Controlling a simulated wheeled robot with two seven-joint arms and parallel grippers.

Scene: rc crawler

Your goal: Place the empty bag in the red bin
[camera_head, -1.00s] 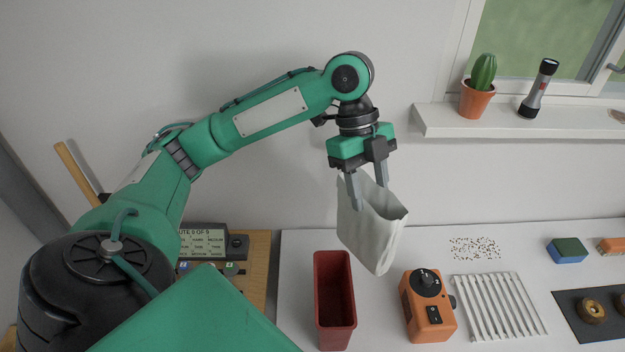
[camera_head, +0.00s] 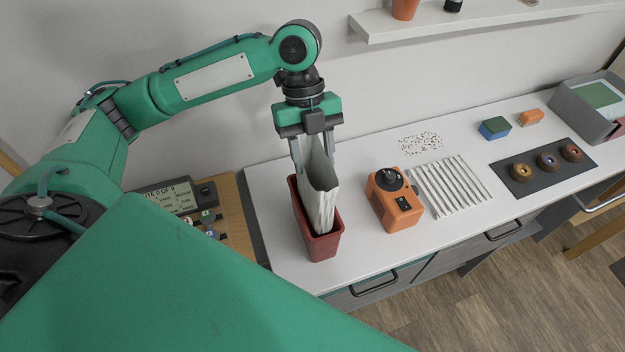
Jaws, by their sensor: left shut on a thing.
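The white bag (camera_head: 320,190) stands upright with its lower part inside the red bin (camera_head: 322,246) and its upper part above the rim. Its mouth faces up and its inside looks grey. My left gripper (camera_head: 312,160) is above the bin, shut on the bag's top edge, with its fingers pointing down. The bag's bottom is hidden inside the bin. My right gripper is not in view.
An orange device with a black dial (camera_head: 394,200) stands right of the bin, beside a white ribbed rack (camera_head: 450,187). A wooden board with a display unit (camera_head: 172,200) lies left. A wall shelf (camera_head: 440,25) runs above. The table's front edge is close to the bin.

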